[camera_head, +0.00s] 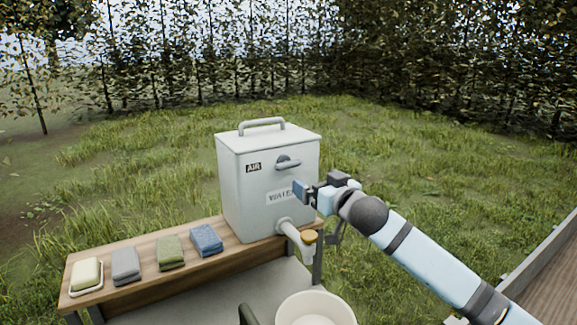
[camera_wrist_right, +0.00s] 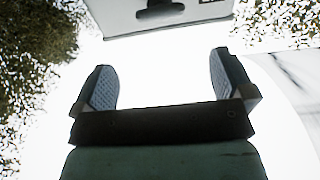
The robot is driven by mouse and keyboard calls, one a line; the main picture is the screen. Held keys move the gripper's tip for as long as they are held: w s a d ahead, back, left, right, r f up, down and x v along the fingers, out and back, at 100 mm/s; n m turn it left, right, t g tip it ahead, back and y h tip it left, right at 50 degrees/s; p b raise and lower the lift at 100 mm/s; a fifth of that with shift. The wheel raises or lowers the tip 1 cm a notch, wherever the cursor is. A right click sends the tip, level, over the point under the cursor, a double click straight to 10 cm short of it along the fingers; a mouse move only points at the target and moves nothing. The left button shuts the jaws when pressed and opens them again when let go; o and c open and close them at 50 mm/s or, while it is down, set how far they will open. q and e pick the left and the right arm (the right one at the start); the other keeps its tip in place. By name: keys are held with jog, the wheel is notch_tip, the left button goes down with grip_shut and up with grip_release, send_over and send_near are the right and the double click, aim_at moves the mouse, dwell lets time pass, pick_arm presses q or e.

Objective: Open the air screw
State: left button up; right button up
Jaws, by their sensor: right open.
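The air screw (camera_head: 288,163) is a grey knob with a crossbar on the front of a white metal water container (camera_head: 240,195), beside the "AIR" label (camera_head: 253,168). In the right wrist view the air screw (camera_wrist_right: 160,10) shows dark at the top edge, on the container's face (camera_wrist_right: 115,18). My right gripper (camera_head: 303,190) is in front of the container, just below and right of the screw, near the "WATER" label. Its fingers (camera_wrist_right: 165,85) are apart with nothing between them, and the screw lies beyond their tips. My left gripper is not in view.
The wooden bench (camera_head: 190,245) holds soap in a dish (camera_head: 86,276) and folded grey, green and blue cloths. A white basin (camera_head: 315,308) stands below the tap. Grass lies behind.

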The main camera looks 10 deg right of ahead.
aim_at(290, 165)
jog(key=p+x, duration=0.3)
jog(key=x, duration=0.9)
jog(key=shift+w+a, duration=0.2)
jog(key=shift+w, duration=0.15)
jog(key=shift+w+a, duration=0.15)
jog(key=shift+w, duration=0.3)
jog(key=c, duration=0.7)
jog(key=shift+c, duration=0.2)
